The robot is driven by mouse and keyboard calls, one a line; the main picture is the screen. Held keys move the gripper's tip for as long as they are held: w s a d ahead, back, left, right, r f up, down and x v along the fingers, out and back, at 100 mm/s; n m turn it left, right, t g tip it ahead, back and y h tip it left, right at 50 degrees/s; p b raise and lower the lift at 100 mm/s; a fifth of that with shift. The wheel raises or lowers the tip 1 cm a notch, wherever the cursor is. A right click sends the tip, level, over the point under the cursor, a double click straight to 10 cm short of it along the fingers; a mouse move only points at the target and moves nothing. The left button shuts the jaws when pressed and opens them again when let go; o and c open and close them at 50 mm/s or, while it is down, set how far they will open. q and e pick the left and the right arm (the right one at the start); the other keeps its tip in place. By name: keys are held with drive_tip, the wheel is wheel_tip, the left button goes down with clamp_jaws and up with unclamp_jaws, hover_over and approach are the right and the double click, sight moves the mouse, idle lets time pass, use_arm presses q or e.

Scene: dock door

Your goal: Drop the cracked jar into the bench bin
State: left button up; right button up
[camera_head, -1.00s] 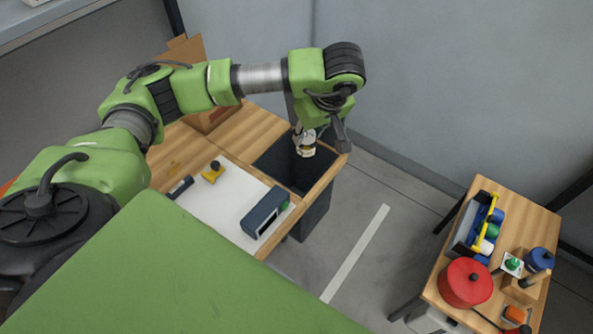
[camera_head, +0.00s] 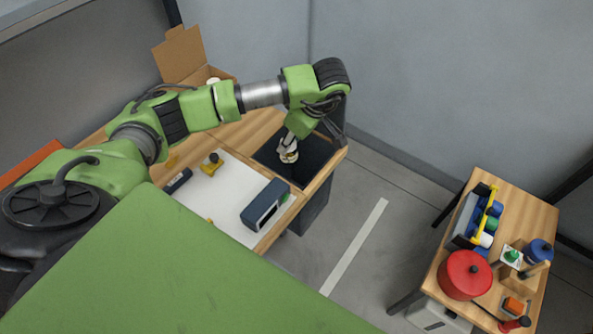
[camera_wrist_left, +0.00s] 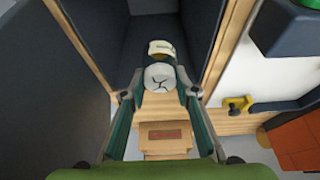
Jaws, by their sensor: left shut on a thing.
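My left gripper (camera_head: 288,148) is shut on the cracked jar (camera_head: 288,156), over the dark opening of the bench bin (camera_head: 313,167). In the left wrist view, the jar (camera_wrist_left: 158,76) sits between the two fingertips (camera_wrist_left: 160,92). The bin's dark inner walls (camera_wrist_left: 120,35) surround the jar's far side in that view. How far the jar is above the bin's rim is hard to tell. My right gripper is not in view.
On the bench, a white mat (camera_head: 219,202) carries a dark blue device (camera_head: 265,205) and a small yellow item with a black knob (camera_head: 212,163). An open cardboard box (camera_head: 184,56) stands behind. A side table (camera_head: 535,215) with a red pot (camera_head: 465,275) stands apart at right.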

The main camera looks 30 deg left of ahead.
use_arm(q)
drive_tip(key=o, duration=1.2)
drive_tip(key=shift+o, duration=0.3)
drive_tip(key=v, duration=1.2)
